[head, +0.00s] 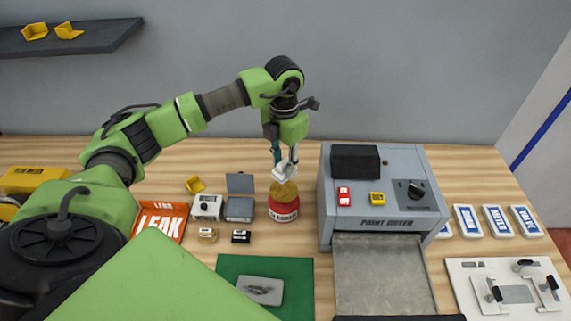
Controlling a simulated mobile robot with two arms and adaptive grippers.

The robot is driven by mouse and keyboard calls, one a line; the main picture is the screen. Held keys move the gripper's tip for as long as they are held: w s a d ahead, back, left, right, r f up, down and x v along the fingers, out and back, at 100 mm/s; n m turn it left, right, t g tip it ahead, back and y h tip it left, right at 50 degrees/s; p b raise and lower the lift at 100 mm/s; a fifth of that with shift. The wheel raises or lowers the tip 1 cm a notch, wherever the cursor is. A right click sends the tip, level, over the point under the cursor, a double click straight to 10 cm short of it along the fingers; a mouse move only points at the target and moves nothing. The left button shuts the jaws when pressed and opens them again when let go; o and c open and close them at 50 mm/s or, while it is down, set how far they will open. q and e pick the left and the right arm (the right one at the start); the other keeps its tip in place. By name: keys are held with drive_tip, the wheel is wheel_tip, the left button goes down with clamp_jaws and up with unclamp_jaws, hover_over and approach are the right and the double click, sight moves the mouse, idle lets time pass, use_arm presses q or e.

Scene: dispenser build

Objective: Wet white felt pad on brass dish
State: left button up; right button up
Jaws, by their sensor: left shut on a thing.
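My left gripper (284,157) points down and is shut on a small white piece, which looks like the white felt pad (284,173). The pad is just above the brass dish (283,191), a round golden top on a red tin (284,210) with a white label. I cannot tell whether the pad touches the dish. The fingers partly cover the pad. My right gripper is not in view.
A grey paint oven (375,225) stands close on the right. Left of the tin are a grey open-lidded box (240,207), a white device (207,207) and an orange LEAK tray (160,220). A green mat (300,275) with a grey plate lies in front.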

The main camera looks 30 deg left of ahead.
sight(283, 178)
use_arm(q)
drive_tip(key=shift+s+a+f+b, duration=0.1)
drive_tip(key=shift+s+f+b, duration=0.1)
drive_tip(key=shift+f+b, duration=0.3)
wheel_tip(283, 178, down, 4)
drive_tip(key=shift+r+b, duration=0.1)
drive_tip(key=shift+b, duration=0.8)
drive_tip(key=shift+f, duration=0.3)
drive_tip(key=shift+f+b, duration=0.25)
drive_tip(key=shift+b, duration=0.05)
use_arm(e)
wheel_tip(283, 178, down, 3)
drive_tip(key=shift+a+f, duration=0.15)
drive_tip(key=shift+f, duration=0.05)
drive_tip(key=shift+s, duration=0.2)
use_arm(q)
drive_tip(key=shift+f, duration=0.25)
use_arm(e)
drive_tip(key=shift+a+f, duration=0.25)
